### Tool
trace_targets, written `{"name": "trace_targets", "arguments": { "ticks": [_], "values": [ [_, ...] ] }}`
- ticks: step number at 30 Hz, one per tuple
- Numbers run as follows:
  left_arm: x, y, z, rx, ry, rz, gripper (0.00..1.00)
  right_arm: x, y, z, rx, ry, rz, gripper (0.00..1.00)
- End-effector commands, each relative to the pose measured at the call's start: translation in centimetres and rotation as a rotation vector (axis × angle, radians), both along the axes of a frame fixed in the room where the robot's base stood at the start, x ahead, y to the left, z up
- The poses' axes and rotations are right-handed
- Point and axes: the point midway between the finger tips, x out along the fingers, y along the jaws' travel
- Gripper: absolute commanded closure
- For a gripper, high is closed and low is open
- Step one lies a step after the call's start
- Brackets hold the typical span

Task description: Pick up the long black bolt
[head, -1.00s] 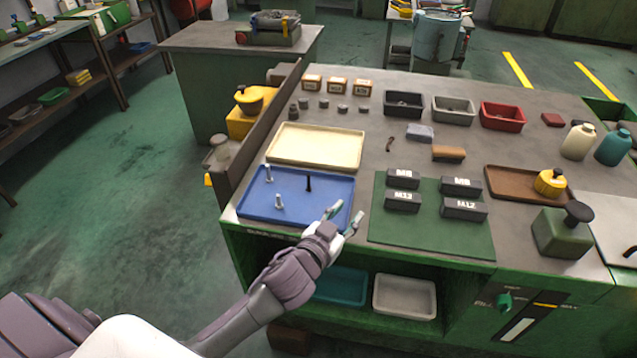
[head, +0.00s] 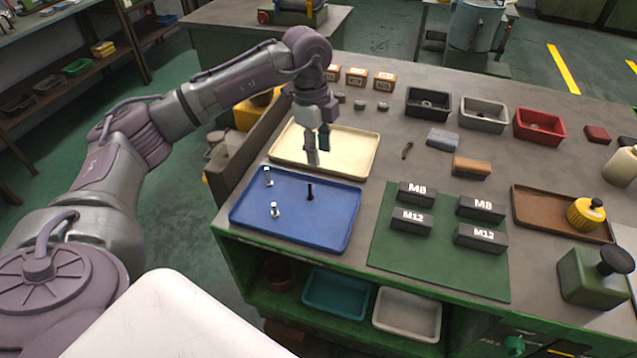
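The black bolt (head: 310,191) stands upright in the blue tray (head: 335,227), right of two silver bolts, one at the back left (head: 268,176) and one nearer the front (head: 275,210). The gripper is apart from the bolt. My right gripper is not in view.
A green mat (head: 400,256) with dark labelled blocks lies right of the blue tray. Small black (head: 428,103), grey (head: 483,114) and red (head: 539,126) bins stand behind. A raised board (head: 245,150) edges the bench's left side.

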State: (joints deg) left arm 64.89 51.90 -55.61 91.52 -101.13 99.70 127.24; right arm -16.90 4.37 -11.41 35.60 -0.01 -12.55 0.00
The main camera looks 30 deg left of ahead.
Motion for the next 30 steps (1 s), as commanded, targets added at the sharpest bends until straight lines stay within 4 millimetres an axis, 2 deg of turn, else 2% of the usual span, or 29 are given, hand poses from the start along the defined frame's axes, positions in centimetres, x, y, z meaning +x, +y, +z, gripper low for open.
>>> {"name": "trace_targets", "arguments": {
  "ticks": [1,2,5,15,22,26,30],
  "values": [
    [-0.1,1.6,0.6,0.050,0.011,0.045,0.61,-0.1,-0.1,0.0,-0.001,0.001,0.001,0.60],
    [-0.2,2.2,0.8,0.072,0.018,0.064,0.61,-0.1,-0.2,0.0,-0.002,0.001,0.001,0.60],
    [-0.4,3.1,0.5,0.106,0.032,0.097,0.61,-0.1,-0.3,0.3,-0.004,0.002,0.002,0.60],
    [-0.5,3.0,-5.7,0.104,0.034,0.093,0.61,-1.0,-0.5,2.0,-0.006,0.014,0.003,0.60],
    [-0.6,2.8,-7.5,0.102,0.030,0.091,0.61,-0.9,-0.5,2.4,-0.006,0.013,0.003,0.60],
    [-0.9,2.3,-8.8,0.101,0.033,0.089,0.61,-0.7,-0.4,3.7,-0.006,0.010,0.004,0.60],
    [-1.2,1.9,-11.0,0.101,0.032,0.092,0.61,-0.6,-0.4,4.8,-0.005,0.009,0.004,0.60]
  ]
}}
